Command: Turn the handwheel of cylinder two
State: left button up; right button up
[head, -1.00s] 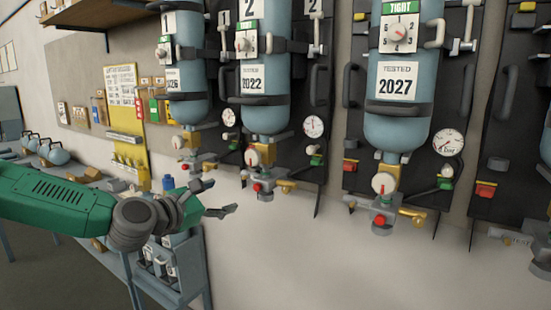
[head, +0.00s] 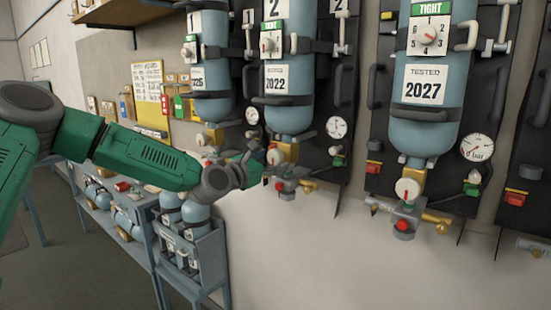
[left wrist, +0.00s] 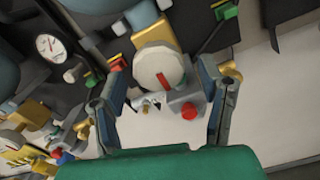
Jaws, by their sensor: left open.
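Cylinder two (head: 290,110) is the blue cylinder with the "2" card and a "2022" tested label. Its handwheel (head: 273,157), pale with a red mark, sits on the valve below the cylinder and is partly hidden by my arm and gripper. My left gripper (head: 258,168) is at this valve. In the left wrist view a round pale handwheel (left wrist: 158,66) with a red mark lies ahead, between the two open fingers of my left gripper (left wrist: 161,92). The fingers look apart from it on both sides. My right gripper is in neither view.
A red knob (left wrist: 189,111) is close by the right finger in the wrist view. A pressure gauge (head: 336,127) is right of the valve. The 2027 cylinder (head: 424,120) hangs further right; another cylinder (head: 210,105) hangs left. A blue rack (head: 190,245) stands below.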

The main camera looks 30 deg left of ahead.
pick_arm(q)
jog(key=shift+w, duration=0.95)
jog(key=c, duration=1.2)
jog(key=shift+o, duration=0.2)
